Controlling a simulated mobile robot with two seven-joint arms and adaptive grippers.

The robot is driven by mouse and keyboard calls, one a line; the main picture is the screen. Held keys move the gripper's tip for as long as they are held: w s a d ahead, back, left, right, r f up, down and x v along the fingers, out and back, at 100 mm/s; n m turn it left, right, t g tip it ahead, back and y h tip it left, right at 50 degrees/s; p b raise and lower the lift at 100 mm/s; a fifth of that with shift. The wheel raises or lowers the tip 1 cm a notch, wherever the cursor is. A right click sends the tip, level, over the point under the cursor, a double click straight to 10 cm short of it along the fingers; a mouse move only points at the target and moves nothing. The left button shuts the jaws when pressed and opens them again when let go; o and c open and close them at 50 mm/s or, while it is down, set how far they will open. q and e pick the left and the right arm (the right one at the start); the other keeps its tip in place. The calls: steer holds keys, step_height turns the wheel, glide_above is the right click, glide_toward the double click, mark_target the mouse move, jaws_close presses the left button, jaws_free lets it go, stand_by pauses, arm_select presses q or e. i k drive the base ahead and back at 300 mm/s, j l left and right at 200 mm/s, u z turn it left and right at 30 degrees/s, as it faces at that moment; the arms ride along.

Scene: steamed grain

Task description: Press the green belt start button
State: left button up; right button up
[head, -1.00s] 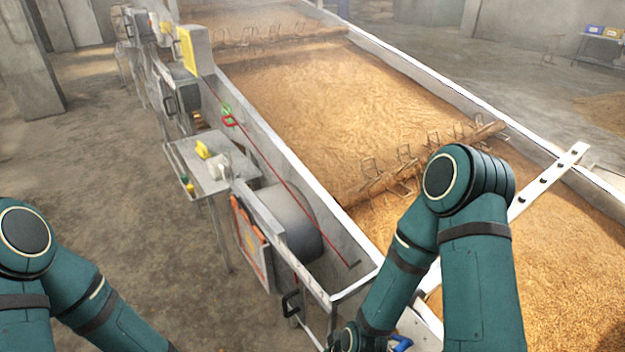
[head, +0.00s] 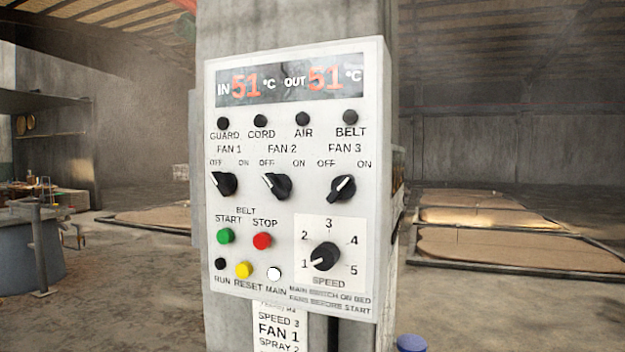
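The green belt START button (head: 225,236) is on the left of a white control panel (head: 300,205), which is mounted on a concrete pillar. The red STOP button (head: 262,241) is just right of it. Below them are a dark RUN lamp (head: 220,263), a yellow RESET button (head: 243,270) and a white MAIN light (head: 274,273). The FAN 1 knob (head: 224,185) and FAN 2 knob (head: 276,187) seem turned toward OFF. The FAN 3 knob (head: 342,188) seems turned toward ON. The SPEED knob (head: 325,257) points near 1. Neither gripper is in view.
The display (head: 290,80) reads IN 51 °C and OUT 51 °C. The GUARD, CORD, AIR and BELT lamps are dark. A paper note (head: 279,328) hangs below the panel. A blue object (head: 411,343) is at lower right. Grain beds (head: 500,245) lie behind on the right.

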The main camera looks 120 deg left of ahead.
mark_target(225, 236)
steer(key=j+u, duration=0.1)
steer(key=u, duration=0.65)
steer(key=i+j+u, duration=0.1)
steer(key=u, duration=0.3)
steer(key=j+u, duration=0.1)
steer(key=u, duration=0.3)
steer(key=l+u, duration=0.2)
steer(key=u, duration=1.1)
steer(key=j+u, duration=0.45)
steer(key=k+j+u, duration=0.1)
steer(key=j+u, duration=0.15)
steer(key=u, duration=0.15)
